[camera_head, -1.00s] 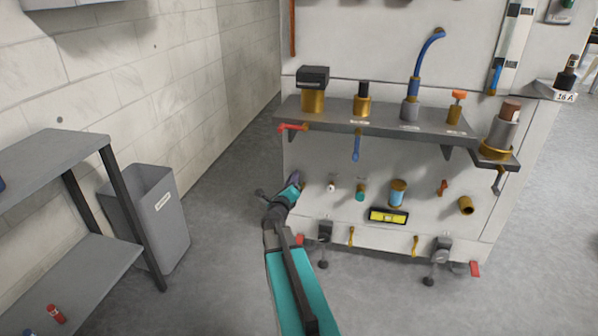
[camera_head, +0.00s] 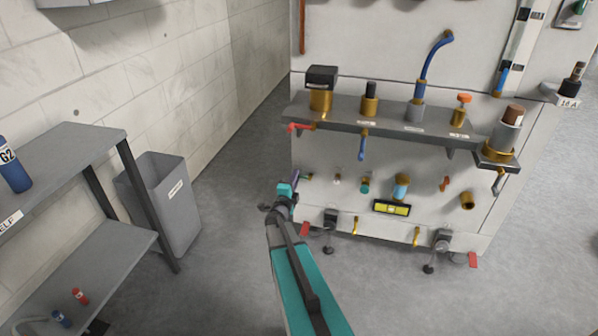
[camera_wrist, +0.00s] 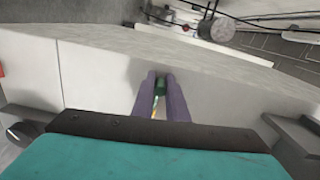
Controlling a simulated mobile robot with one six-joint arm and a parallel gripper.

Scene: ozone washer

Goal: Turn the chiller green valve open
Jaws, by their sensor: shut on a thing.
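The chiller green valve shows as a small green and brass piece (camera_head: 307,177) at the left end of the row of fittings on the white cabinet's front. My gripper (camera_head: 297,177) is at it, reaching in from the left. In the wrist view, the two purple-grey fingers of my gripper (camera_wrist: 161,80) are shut on the green handle (camera_wrist: 160,88), with a yellowish bit between them lower down. The fingers hide much of the valve, so its exact angle cannot be told.
A grey shelf (camera_head: 339,119) with valves juts out above my gripper, its red lever (camera_head: 300,127) closest. Small fittings (camera_head: 365,185) sit to the right. A grey bin (camera_head: 180,215) and a shelving unit (camera_head: 70,150) stand left. Floor between is clear.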

